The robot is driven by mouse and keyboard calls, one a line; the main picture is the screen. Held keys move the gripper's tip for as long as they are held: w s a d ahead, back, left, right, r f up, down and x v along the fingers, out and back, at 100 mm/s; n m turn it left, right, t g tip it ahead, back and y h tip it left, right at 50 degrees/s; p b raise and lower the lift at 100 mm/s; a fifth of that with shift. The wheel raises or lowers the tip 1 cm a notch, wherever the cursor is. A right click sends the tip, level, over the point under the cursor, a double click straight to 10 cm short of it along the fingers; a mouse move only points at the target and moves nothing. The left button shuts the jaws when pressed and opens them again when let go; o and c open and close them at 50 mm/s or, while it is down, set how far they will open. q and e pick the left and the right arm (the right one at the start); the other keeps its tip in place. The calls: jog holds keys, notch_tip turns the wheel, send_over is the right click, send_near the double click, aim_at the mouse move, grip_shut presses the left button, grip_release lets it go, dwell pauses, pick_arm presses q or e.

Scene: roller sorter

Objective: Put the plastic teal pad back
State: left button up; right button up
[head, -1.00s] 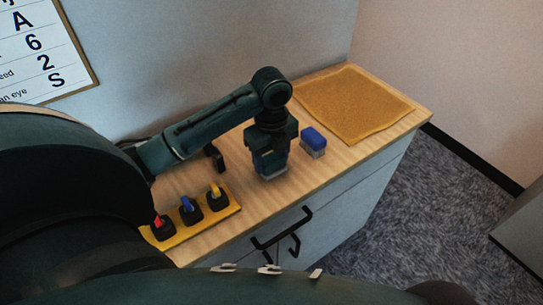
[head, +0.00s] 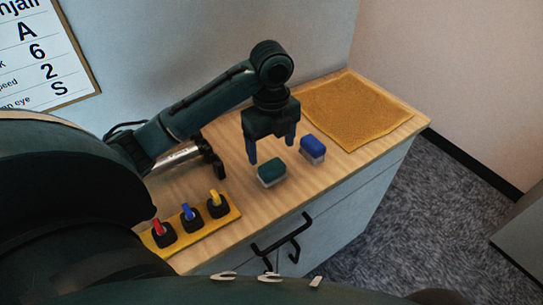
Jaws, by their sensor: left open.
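The teal pad (head: 271,174), dark teal on top with a pale grey lower part, sits on the wooden counter top to the left of a similar blue pad (head: 313,149). A small gap of bare wood separates the two. My left gripper (head: 272,152) is open and empty, with its fingers pointing down just above and behind the teal pad. My right gripper is not in view.
A yellow tray (head: 237,212) with red, blue and yellow handled pieces lies at the front left. A black stand (head: 213,160) is behind my left forearm's end. An orange-yellow mat (head: 360,108) covers the back right. Black handles (head: 283,233) stick out from the cabinet front.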

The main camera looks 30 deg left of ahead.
aim_at(271, 165)
pick_arm(q)
notch_tip(271, 165, up, 5)
jog(key=shift+r+p, duration=0.15)
jog(key=shift+p, duration=0.4)
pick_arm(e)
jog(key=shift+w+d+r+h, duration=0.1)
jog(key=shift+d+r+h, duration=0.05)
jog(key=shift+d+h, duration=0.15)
